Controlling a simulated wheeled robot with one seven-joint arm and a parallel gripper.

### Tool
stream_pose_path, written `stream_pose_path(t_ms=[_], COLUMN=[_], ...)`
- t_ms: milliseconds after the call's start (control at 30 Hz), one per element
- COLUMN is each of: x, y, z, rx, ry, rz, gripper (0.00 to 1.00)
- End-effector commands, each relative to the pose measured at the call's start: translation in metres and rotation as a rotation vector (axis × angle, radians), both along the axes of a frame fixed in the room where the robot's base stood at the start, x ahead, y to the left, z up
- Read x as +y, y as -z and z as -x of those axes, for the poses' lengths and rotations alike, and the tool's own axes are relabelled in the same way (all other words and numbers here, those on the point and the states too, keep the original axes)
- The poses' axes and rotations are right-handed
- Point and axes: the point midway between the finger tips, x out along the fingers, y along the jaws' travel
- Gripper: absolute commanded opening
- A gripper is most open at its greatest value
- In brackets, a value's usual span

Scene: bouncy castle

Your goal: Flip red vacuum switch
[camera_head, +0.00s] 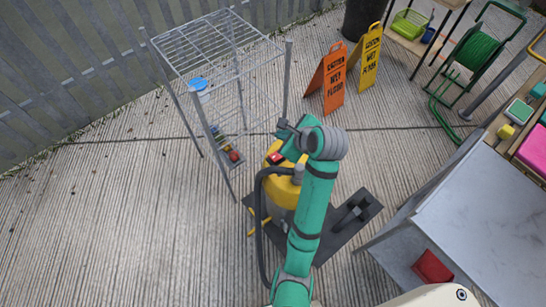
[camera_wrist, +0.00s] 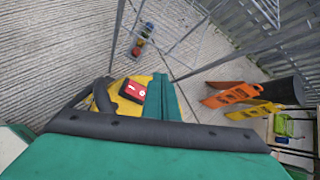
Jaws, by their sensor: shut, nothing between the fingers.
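The yellow vacuum (camera_head: 283,187) stands on a dark base, with a black hose looping along its left side. Its red switch (camera_head: 275,158) is on top, partly beside my arm. In the wrist view the red switch (camera_wrist: 132,90), with white marks, sits on the yellow top (camera_wrist: 128,107). My gripper (camera_wrist: 160,78) is shut and empty, its green fingers just right of the switch in that view. In the head view my gripper (camera_head: 291,152) is over the vacuum's top. I cannot tell whether it touches the switch. My arm hides part of the vacuum.
A wire rack (camera_head: 215,45) stands behind and left of the vacuum, close to my gripper. An orange wet-floor sign (camera_head: 333,82) and a yellow one (camera_head: 370,57) stand behind right. A grey table (camera_head: 480,220) is at right. The concrete floor at left is clear.

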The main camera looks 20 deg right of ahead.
Motion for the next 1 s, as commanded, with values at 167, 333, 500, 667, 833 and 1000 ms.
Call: stream_pose_path(t_ms=[167, 333, 500, 667, 833, 1000], x=[0.002, 0.004, 0.009, 0.012, 0.014, 0.016], y=[0.003, 0.018, 0.039, 0.058, 0.075, 0.084], z=[0.000, 0.002, 0.003, 0.005, 0.006, 0.006], rx=[0.000, 0.002, 0.001, 0.001, -0.001, -0.001], ry=[-0.002, -0.002, -0.002, 0.000, 0.001, 0.002], rz=[0.000, -0.002, 0.000, -0.001, 0.001, 0.000], gripper=[0.00, 0.00, 0.00, 0.00, 0.00, 0.00])
